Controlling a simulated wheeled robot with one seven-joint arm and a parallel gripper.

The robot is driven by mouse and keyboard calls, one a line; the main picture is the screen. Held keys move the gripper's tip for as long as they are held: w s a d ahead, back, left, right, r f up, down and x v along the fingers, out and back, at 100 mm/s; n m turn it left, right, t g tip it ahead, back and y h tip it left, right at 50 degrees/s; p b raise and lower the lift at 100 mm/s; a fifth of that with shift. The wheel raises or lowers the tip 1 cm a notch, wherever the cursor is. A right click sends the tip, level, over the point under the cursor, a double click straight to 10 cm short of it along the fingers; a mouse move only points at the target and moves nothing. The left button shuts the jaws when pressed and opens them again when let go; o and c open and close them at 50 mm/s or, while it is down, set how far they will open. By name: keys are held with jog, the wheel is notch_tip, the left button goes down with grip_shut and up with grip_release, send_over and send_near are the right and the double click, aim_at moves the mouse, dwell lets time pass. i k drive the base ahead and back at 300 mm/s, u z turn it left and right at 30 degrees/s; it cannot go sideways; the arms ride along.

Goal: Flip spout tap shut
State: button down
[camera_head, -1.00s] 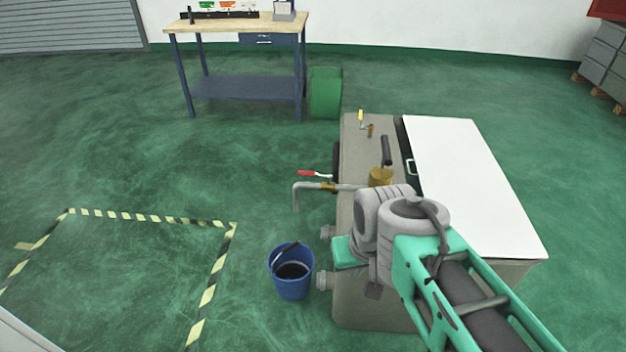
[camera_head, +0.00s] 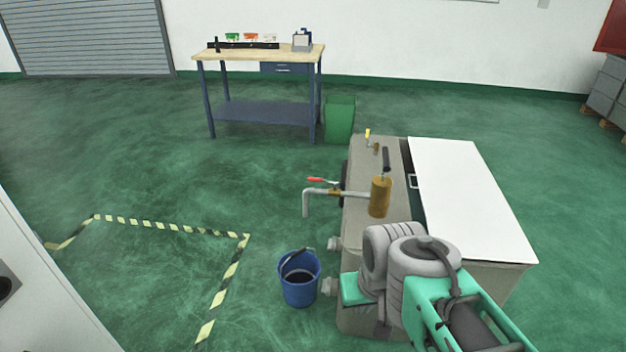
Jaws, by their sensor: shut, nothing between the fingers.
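The spout tap is a bent grey pipe (camera_head: 306,203) coming out of the left side of a grey-beige machine cabinet (camera_head: 390,155), with its end turned down. A brass-coloured valve body (camera_head: 335,192) sits on the pipe. Its lever has a red grip (camera_head: 317,180) and points left, lying roughly along the pipe and just above it. No liquid shows at the spout mouth. My grey and teal arm is in front of the cabinet at the lower right, below the tap and apart from it in the picture. My gripper's fingers are not visible.
A blue bucket (camera_head: 299,285) with dark contents stands on the floor below the spout. A brass cylinder (camera_head: 380,198) and a yellow-handled lever (camera_head: 367,134) are on the cabinet top, beside a white lid (camera_head: 470,190).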

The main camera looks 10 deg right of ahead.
aim_at(310, 179)
jog(key=u, duration=0.7)
jog(key=i, duration=1.55)
jog(key=z, duration=0.05)
